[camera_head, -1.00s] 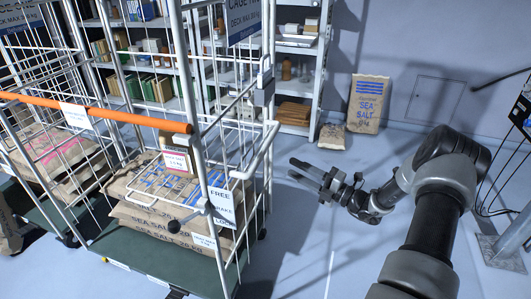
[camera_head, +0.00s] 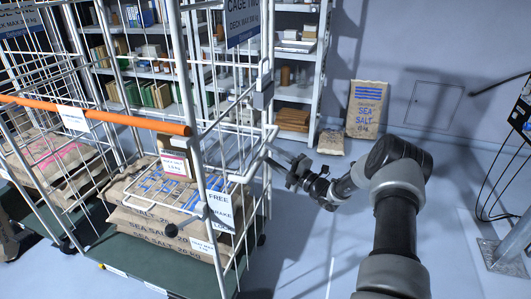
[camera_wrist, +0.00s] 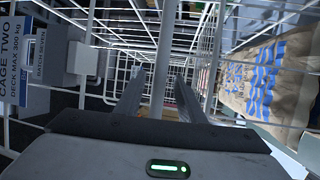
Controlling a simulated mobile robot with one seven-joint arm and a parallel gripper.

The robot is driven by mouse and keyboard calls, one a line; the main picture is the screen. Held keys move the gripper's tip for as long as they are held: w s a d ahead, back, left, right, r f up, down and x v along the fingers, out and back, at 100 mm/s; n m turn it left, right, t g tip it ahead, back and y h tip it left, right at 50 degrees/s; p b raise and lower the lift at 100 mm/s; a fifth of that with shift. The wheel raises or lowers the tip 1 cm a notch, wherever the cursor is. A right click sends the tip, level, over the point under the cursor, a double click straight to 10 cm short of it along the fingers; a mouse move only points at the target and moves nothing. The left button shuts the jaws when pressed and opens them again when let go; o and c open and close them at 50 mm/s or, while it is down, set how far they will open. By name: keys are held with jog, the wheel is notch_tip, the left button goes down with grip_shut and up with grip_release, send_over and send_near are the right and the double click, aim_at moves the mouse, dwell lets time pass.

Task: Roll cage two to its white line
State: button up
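Cage two is a white wire roll cage. Its sign (camera_head: 242,24) is at the top, and its tubular side handle (camera_head: 258,162) faces my arm. Salt sacks (camera_head: 160,222) lie stacked on its dark green deck (camera_head: 125,255). A brake label (camera_head: 221,210) with FREE and LOCK hangs low on the near post. My gripper (camera_head: 276,163) is at the cage's right side, by the handle. A thin white line (camera_head: 331,262) runs on the floor right of the cage.
Another cage with an orange bar (camera_head: 95,114) stands at left. Shelves (camera_head: 312,70) are behind. A sea salt sack (camera_head: 366,108) leans on the back wall, with a smaller sack (camera_head: 331,142) beside it. A metal post base (camera_head: 500,248) and cables are at right. Floor between is clear.

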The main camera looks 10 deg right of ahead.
jog(key=shift+x, duration=1.4)
grip_shut()
jog(key=shift+d, duration=0.1)
